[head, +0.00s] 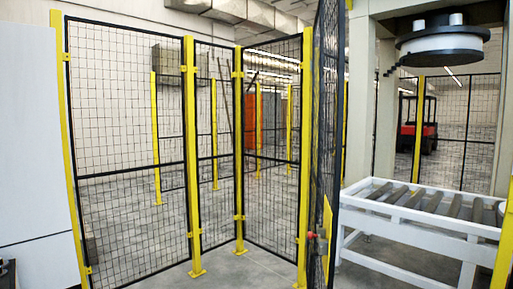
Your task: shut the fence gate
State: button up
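The fence gate (325,130) is a black-framed mesh panel that I see almost edge-on, right of the middle. It stands open, at an angle to the fence, and its near edge comes toward me. A yellow plate (327,225) and a small red latch or handle part (311,235) are at its lower half. To its right is a wide opening, with a yellow post (503,245) at the right picture edge. My gripper is not in view.
Fixed mesh fence panels (125,140) on yellow posts (191,150) fill the left and middle. A white roller conveyor (420,210) stands behind the opening, under a round wrapping head (443,45). A pale wall or cabinet (30,150) stands far left. Grey floor (225,272) is clear in front.

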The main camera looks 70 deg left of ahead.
aim_at(329, 233)
jog(key=u, duration=1.9)
jog(key=i, duration=0.5)
jog(key=u, duration=0.15)
jog(key=k, duration=0.2)
jog(key=u, duration=1)
jog(key=k, duration=1.1)
jog(key=u, duration=0.95)
jog(key=i, duration=0.6)
jog(key=z, duration=0.55)
jog(key=i, duration=0.8)
jog(key=z, duration=0.8)
